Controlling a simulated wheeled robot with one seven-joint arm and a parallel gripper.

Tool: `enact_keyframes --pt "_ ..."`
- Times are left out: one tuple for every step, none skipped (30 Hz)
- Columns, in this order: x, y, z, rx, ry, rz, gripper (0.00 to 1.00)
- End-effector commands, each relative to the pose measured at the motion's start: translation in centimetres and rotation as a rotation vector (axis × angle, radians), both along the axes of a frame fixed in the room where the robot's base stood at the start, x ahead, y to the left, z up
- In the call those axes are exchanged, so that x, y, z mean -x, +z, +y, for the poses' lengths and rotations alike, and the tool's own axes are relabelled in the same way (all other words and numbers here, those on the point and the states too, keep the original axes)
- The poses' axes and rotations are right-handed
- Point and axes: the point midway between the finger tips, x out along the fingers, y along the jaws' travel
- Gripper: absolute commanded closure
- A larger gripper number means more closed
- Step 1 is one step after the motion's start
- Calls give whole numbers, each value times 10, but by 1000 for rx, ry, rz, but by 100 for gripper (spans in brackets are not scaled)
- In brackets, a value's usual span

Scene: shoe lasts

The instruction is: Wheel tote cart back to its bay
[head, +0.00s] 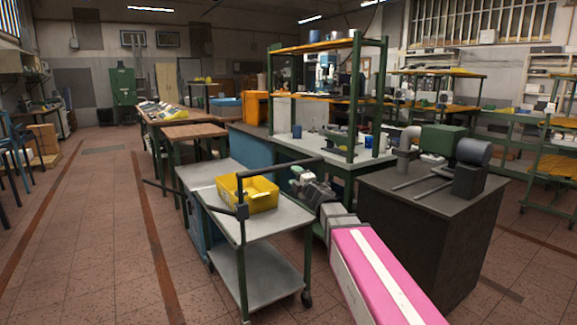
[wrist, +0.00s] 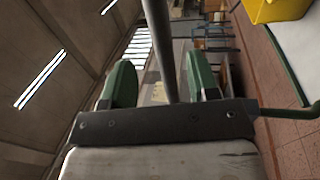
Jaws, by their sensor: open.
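The tote cart (head: 256,285) has a grey top, a lower shelf, green legs and casters, and stands at the front centre of the head view. A yellow tote (head: 252,195) sits on its top; its edge shows in the wrist view (wrist: 275,10). A dark push handle (head: 283,168) rises above the top. My gripper (head: 296,175) is by the handle on the cart's right side. In the wrist view its green fingers (wrist: 160,82) are open, with a dark bar (wrist: 158,40) running between them, apart from both. I cannot tell which floor spot is the bay.
A dark cabinet (head: 425,225) with a green machine stands close right of my arm. A grey-topped bench (head: 335,160) and a wooden-topped table (head: 195,131) stand behind the cart. The tiled floor (head: 90,230) at left is clear, with orange-brown lines (head: 155,245).

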Motion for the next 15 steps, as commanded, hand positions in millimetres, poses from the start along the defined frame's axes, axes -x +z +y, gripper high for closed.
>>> enact_keyframes --pt "-5 1 3 -1 0 1 45" --pt "-8 1 4 -1 0 1 45" --pt "-12 2 7 -2 -1 1 45" --pt "-16 3 9 -2 -1 1 45" --pt "-19 4 11 -2 -2 1 45" --pt "-24 5 14 -3 -1 2 45" --pt "-29 6 17 -3 -2 2 45" --pt "-33 7 19 -3 -1 2 45" --pt "-39 8 24 -3 -1 2 45" --pt "-43 9 27 -4 -1 2 45" --pt "-48 10 30 -4 -1 2 45" --pt "-54 11 34 -4 -1 2 45" --pt "-58 12 37 -4 -1 2 45" --pt "-63 13 40 -3 -2 3 45" --pt "-68 15 43 -3 -2 3 45"
